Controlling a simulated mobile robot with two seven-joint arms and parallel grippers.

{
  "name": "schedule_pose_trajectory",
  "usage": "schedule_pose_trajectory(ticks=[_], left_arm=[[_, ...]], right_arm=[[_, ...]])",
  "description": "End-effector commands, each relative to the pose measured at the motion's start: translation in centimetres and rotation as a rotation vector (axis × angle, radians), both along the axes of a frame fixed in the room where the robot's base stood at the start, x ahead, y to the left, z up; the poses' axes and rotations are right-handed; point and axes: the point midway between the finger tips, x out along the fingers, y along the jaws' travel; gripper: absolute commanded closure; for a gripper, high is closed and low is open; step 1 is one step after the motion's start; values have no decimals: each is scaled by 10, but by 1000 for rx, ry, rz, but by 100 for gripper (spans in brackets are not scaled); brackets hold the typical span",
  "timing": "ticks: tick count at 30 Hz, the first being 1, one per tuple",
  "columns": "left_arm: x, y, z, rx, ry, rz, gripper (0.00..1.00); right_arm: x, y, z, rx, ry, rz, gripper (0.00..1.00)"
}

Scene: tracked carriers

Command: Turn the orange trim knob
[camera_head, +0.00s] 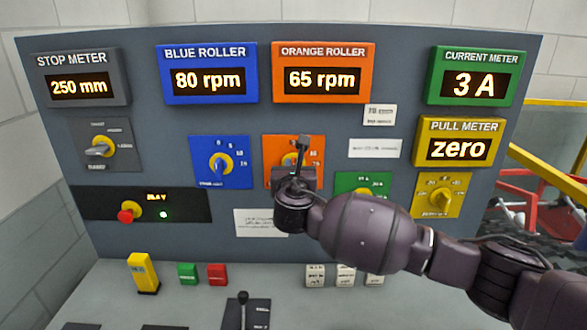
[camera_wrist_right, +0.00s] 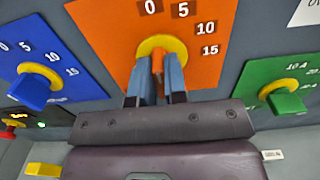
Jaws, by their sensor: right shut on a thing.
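The orange trim knob (camera_wrist_right: 157,60) shows in the right wrist view, standing out from a yellow ring on an orange plate (camera_wrist_right: 105,25) marked 0, 5, 10 and 15. My right gripper (camera_wrist_right: 159,72) has its two blue-grey fingers on either side of the knob, shut on it. In the head view the right gripper (camera_head: 301,148) covers most of the knob, and the orange plate (camera_head: 274,153) shows around it. The orange roller display (camera_head: 322,72) above reads 65 rpm. My left gripper is not in view.
A blue knob (camera_head: 220,165) sits to the left of the orange plate, and a green plate (camera_wrist_right: 290,72) with its own knob to the right. A yellow plate (camera_head: 441,195) is further right. A lever (camera_head: 243,308) and several buttons stand on the desk below.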

Motion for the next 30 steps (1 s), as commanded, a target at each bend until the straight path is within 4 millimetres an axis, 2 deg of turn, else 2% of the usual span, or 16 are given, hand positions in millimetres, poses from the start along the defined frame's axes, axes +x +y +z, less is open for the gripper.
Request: schedule_pose_trajectory(ticks=[11,30], left_arm=[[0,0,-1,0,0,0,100],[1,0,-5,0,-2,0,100]], right_arm=[[0,-1,-2,114,3,0,100],[-1,-6,-6,692,5,-1,100]])
